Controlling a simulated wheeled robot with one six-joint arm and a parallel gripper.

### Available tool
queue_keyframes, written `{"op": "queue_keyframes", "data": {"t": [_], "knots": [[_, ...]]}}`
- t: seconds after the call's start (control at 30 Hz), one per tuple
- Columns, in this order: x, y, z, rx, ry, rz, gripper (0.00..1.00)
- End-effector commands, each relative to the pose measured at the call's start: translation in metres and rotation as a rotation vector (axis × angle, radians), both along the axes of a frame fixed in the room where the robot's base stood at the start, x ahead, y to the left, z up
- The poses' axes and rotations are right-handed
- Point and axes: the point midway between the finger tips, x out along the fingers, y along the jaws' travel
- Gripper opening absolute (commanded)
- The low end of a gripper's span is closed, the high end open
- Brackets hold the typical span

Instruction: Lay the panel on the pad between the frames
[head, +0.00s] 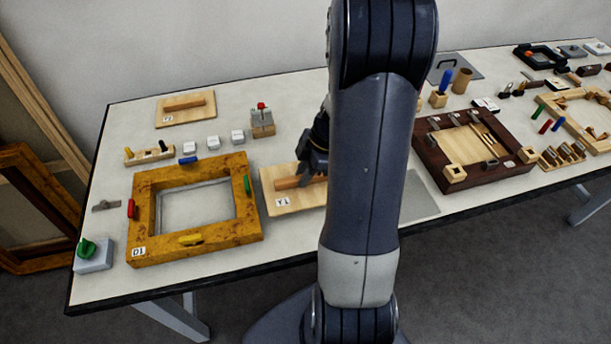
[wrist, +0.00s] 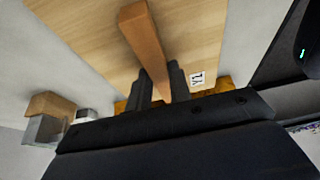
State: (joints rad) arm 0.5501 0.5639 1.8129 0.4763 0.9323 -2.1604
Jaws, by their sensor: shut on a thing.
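The light wooden panel (head: 275,198) labelled Y1 has a brown bar handle (head: 289,182). It shows right of the yellow frame (head: 147,217) labelled D1. My gripper (head: 314,178) is shut on the handle; in the wrist view the two fingers (wrist: 163,84) stand on either side of the handle (wrist: 141,32), with the panel (wrist: 90,30) beneath. I cannot tell whether the panel touches the table. A grey pad (head: 418,199) shows to the right of my arm, before the dark brown frame (head: 432,164). My arm hides the panel's right part and the pad's left part.
A second panel with a handle (head: 186,108) lies at the back left. Several white blocks (head: 213,141) and a block with a red knob (head: 262,120) stand behind the yellow frame. A green-knobbed box (head: 92,254) is at the front left corner. Loose parts crowd the right side.

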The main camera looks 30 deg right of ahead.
Motion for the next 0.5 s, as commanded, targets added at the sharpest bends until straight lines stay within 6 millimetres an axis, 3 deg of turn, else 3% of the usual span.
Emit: {"op": "queue_keyframes", "data": {"t": [0.2, 0.5], "knots": [[0.000, 0.000, -0.020, 0.000, 0.000, -0.001, 0.00], [0.000, 0.000, -0.022, 0.000, -0.001, 0.000, 0.00]]}}
